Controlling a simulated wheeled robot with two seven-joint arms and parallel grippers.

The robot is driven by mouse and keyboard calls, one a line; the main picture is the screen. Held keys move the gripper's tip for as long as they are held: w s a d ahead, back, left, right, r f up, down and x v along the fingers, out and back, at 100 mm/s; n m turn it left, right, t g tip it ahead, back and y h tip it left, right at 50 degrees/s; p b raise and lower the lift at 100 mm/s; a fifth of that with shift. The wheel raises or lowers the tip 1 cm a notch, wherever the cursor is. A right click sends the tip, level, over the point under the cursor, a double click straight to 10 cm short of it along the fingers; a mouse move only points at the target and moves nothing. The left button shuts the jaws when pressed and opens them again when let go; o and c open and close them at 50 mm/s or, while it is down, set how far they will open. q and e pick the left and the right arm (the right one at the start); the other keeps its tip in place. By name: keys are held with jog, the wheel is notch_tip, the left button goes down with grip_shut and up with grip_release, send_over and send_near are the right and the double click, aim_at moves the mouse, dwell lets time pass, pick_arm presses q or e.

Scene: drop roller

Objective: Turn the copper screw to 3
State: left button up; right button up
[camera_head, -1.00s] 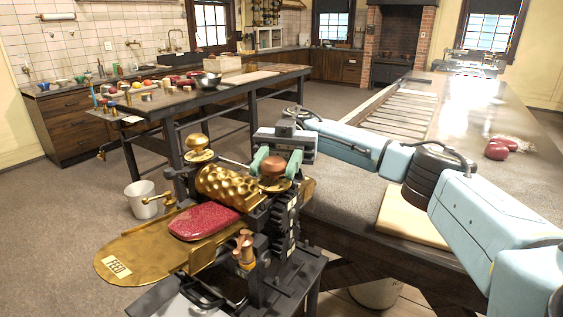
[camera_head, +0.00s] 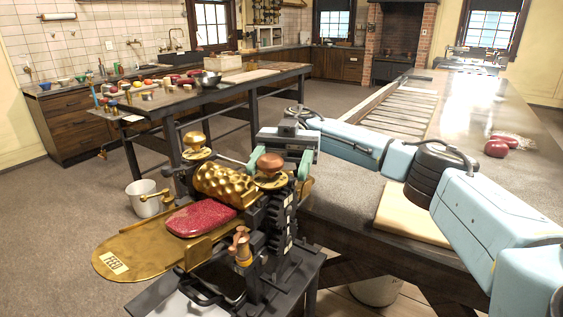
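The machine has two round screw knobs: a copper one (camera_head: 270,162) on top at its right and a brass one (camera_head: 196,142) at its left. Between them lies a bumpy brass roller (camera_head: 222,182). My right gripper (camera_head: 284,155) is at the copper screw, just behind and to its right in the picture. The number that the screw points to is too small to read. My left gripper is not in view.
A red slab (camera_head: 199,219) lies on the brass feed plate (camera_head: 125,255) before the roller. A copper-coloured handle (camera_head: 240,245) stands at the machine's front. A long table (camera_head: 350,197) is at the right. A white bucket (camera_head: 143,200) stands on the floor at the left.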

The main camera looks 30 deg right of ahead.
jog(key=shift+w+a+f, duration=0.1)
jog(key=shift+f, duration=0.15)
jog(key=r, duration=0.3)
jog(key=r+p, duration=0.1)
jog(key=r, duration=0.2)
jog(key=d+r, duration=0.1)
jog(key=r, duration=0.3)
